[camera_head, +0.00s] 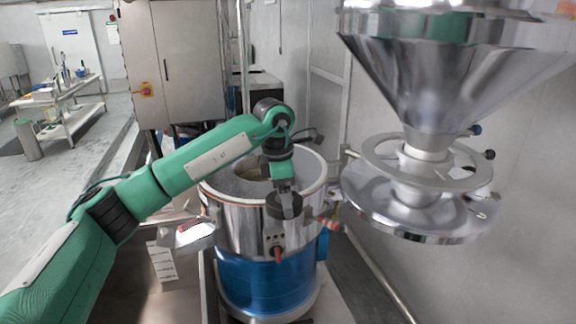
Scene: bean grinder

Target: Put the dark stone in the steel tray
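My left gripper (287,207) hangs at the end of the green arm, in front of the near rim of a large steel drum (232,222). A dark, rounded shape shows around its grey fingers; I cannot tell whether this is the dark stone or part of the gripper, nor whether the fingers are open or shut. No separate dark stone can be made out elsewhere. A small shiny metal tray (198,236) sits left of the drum, partly below my arm, with something small and red at its far edge. My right gripper is not in view.
The drum stands on a blue base (262,284). A large steel hopper (440,75) with a round flange overhangs on the right. A grey cabinet (185,70) stands behind. A white box (162,262) with labels is below the tray.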

